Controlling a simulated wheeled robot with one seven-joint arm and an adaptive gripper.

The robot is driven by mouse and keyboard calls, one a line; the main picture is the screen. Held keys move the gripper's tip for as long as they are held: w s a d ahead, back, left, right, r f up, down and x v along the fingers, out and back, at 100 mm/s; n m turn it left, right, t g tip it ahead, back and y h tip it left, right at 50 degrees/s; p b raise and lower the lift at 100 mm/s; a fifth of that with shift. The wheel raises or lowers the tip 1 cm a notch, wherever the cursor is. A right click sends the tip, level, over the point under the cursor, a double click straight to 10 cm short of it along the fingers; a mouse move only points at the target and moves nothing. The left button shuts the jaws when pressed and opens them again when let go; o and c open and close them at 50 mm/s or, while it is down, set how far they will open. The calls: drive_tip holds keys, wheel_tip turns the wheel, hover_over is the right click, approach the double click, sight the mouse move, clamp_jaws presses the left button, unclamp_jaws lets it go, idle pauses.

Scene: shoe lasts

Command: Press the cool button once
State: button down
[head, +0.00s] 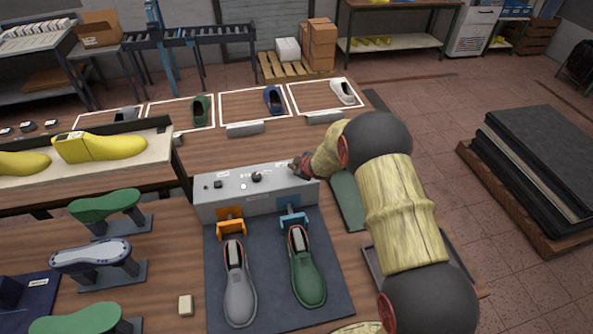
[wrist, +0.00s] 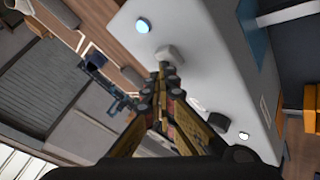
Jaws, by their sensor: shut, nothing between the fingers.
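A grey control box (head: 250,204) stands at the back of the dark mat, with small controls and labels too small to read. My gripper (head: 296,166) is shut and empty over the right end of its top. In the wrist view, the closed fingertips (wrist: 164,70) are just beside a pale raised button (wrist: 171,52); I cannot tell whether they touch it. A blue-lit round button (wrist: 143,26) lies beyond it, hidden in the head view. A black knob (wrist: 218,122) and a white-lit button (wrist: 245,135) are farther off. I cannot read which button is the cool one.
Yellow lasts (head: 100,147) lie on a rack at left. Shoes stand in white-outlined squares behind the box.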

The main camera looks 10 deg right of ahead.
idle(0.3)
drive_tip(key=shift+r+p, duration=0.85)
drive_tip(key=shift+r, duration=0.05)
wheel_tip(320, 180, up, 5)
drive_tip(key=p, duration=0.4)
idle(0.6)
